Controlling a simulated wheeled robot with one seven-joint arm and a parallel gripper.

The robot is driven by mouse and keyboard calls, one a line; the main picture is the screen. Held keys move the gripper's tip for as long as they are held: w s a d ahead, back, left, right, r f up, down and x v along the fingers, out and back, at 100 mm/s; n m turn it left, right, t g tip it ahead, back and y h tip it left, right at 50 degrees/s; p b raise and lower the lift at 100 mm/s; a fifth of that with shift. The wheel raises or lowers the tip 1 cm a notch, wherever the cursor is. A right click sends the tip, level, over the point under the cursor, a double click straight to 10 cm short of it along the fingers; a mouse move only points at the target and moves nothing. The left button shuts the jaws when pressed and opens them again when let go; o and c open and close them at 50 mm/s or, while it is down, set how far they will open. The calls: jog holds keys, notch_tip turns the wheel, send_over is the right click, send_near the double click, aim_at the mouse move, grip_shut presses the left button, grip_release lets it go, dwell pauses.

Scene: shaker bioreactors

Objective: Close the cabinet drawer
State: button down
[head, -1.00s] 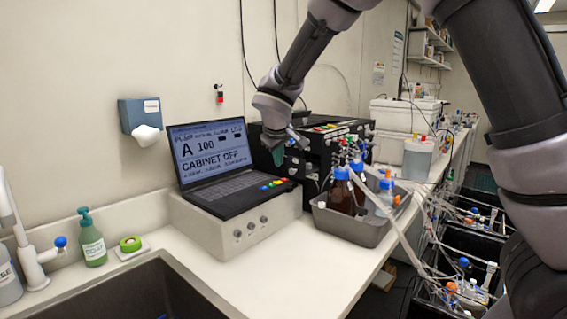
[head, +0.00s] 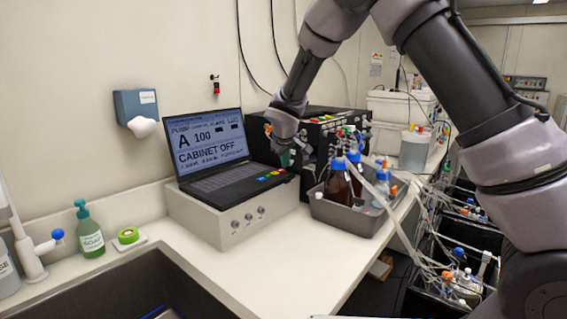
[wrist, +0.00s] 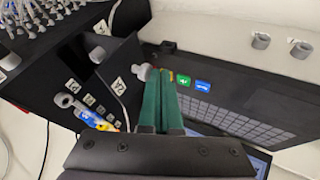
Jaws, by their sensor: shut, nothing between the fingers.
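The black cabinet (head: 325,128) stands on the bench behind and to the right of the laptop. In the wrist view, a black front with a numbered label (wrist: 118,84) juts out from it and looks like a drawer; how far it is open is unclear. A small grey knob (wrist: 143,72) shows by this front. My gripper (head: 284,158) is beside the cabinet, above the laptop's right edge. In the wrist view, its green fingers (wrist: 161,80) are together and empty, with their tips close to the knob. I cannot tell whether they touch it.
The laptop (head: 225,182) sits on a white control box (head: 228,225) just left of my gripper. A grey tray (head: 345,220) with bottles stands close in front of the cabinet. Tubing and black bins (head: 440,262) lie to the right.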

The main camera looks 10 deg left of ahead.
jog(key=shift+w+d, duration=0.1)
jog(key=w+d, duration=0.1)
jog(key=w, duration=0.1)
jog(key=w+d, duration=0.2)
jog(key=w, duration=0.1)
jog(key=w+d, duration=0.2)
jog(key=shift+w, duration=0.35)
jog(key=shift+w+d, duration=0.3)
jog(key=shift+d+r, duration=0.1)
